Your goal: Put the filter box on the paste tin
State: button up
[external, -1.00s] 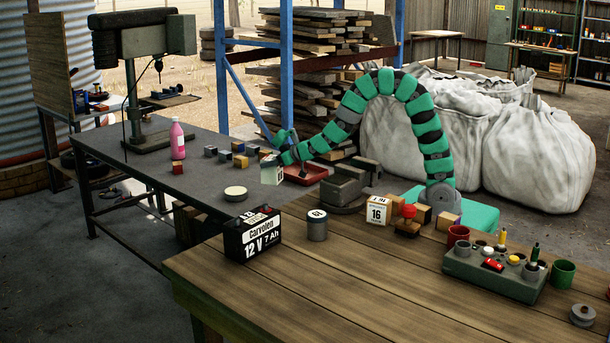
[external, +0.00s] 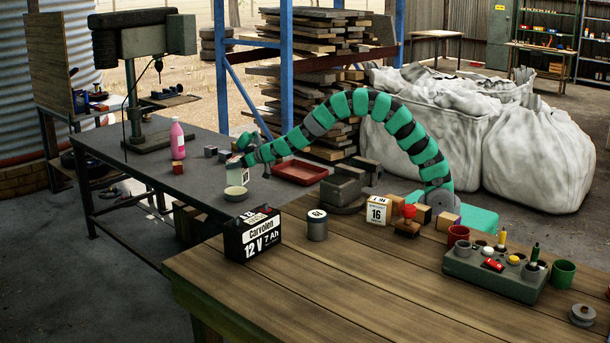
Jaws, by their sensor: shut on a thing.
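The filter box (external: 235,176), small and whitish, is in my gripper (external: 241,161) above the dark metal bench. My gripper is shut on its upper part, and the arm hides some of it. A low round cream tin (external: 236,194), which looks like the paste tin, stands on the bench near its front edge. In the picture the box's lower end is right at the top of this tin. I cannot tell whether they touch or a small gap is left. The box looks about upright.
A pink bottle (external: 177,141) and small blocks (external: 210,151) stand behind on the bench. A red tray (external: 299,172) and a vise (external: 345,187) are to the right. A black battery (external: 252,234) and a grey tin (external: 317,225) stand on the nearer wooden table.

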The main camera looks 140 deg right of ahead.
aim_at(234, 170)
jog(key=shift+w+d, duration=0.3)
jog(key=shift+d, duration=0.25)
jog(key=shift+w+d+f, duration=0.1)
jog(key=shift+d, duration=0.05)
jog(key=shift+f+b, duration=0.6)
jog(key=shift+f, duration=1.1)
jog(key=o, duration=1.1)
jog(key=shift+o, duration=0.2)
jog(key=p+v, duration=0.2)
jog(key=v, duration=1)
